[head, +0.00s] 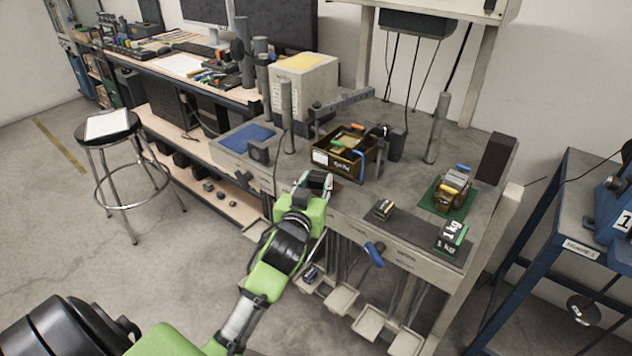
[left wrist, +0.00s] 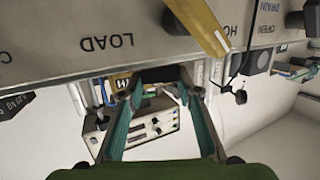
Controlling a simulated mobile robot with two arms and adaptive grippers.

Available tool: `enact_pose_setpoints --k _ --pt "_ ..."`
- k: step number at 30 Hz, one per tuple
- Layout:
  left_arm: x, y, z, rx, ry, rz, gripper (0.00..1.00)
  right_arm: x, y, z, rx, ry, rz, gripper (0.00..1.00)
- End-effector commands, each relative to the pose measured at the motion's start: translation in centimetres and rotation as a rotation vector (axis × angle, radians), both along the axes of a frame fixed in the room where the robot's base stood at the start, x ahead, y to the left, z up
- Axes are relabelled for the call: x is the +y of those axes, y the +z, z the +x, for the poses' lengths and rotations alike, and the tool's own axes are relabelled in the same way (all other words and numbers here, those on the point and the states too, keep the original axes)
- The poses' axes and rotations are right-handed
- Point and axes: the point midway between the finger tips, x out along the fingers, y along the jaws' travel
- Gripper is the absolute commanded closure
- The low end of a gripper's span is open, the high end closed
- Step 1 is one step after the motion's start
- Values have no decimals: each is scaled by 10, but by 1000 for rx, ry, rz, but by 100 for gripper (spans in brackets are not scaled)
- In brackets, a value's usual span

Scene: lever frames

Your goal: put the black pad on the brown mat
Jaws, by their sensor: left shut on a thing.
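My left gripper (head: 316,181) reaches to the front edge of the grey workbench, just in front of the dark parts box. It is shut on a dark thing, which I take for the black pad (left wrist: 163,74); it shows between the fingertips in the left wrist view. In the head view the pad is largely hidden by the gripper. A small brownish patch beside the gripper, possibly the brown mat (head: 335,186), shows at the bench's front edge; most of it is hidden. I cannot tell whether the pad touches it. My right gripper is not in view.
A dark parts box (head: 345,158) stands just behind the gripper. To the right are a small dark block (head: 383,209), a 1 kg weight (head: 451,237) and a green mat (head: 441,211) bearing a bundled object. A blue handle (head: 374,253) sticks out from the bench front.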

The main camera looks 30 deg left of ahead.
Motion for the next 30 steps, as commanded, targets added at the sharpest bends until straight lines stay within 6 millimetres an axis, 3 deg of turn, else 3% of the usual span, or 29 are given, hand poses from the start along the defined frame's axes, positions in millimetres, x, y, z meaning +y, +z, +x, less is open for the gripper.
enact_pose_setpoints --k 3,4,6,20,30 --pt "0 -1 0 -4 0 0 100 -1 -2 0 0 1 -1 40" --pt "0 -3 0 1 0 0 66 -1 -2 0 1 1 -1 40" --pt "0 -2 0 0 0 0 52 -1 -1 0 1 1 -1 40" --pt "-2 0 -6 1 -1 0 52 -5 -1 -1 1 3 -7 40" --pt "-23 9 -64 1 -1 -3 52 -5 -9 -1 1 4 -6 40"
